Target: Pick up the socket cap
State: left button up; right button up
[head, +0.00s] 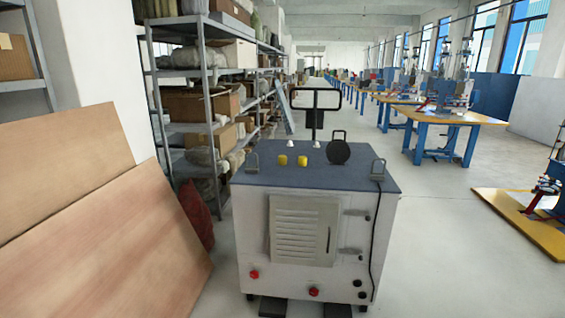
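A white welding-machine cabinet (250,235) with a dark blue top (315,183) stands in the middle of the head view. On the top stand two short yellow cylinders (282,160) (303,161), two small white cones (290,143) (309,144) and a round black disc (338,152) with a black loop above it. I cannot tell for certain which of these is the socket cap. On the cabinet front are two red round fittings (254,274) (314,292) and small black ones (362,294) at lower right. Neither of my grippers is in view.
Metal lifting loops (253,162) (378,169) stand near the top's sides, and a black push handle (315,93) rises behind. A cable (374,235) hangs down the right side. Wooden boards (110,250) lean at left, by loaded shelves (185,75). Floor right of the cabinet (445,250) is clear.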

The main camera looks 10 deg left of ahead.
aim_at(281, 158)
jog(key=i+z, duration=0.1)
jog(key=i, duration=0.35)
jog(key=i+j+z, duration=0.1)
jog(key=i, duration=0.35)
jog(key=i+j, duration=0.2)
jog(key=i, duration=0.25)
jog(key=i+j+z, duration=0.15)
jog(key=i, duration=0.3)
jog(key=i+j+z, duration=0.1)
jog(key=i, duration=0.35)
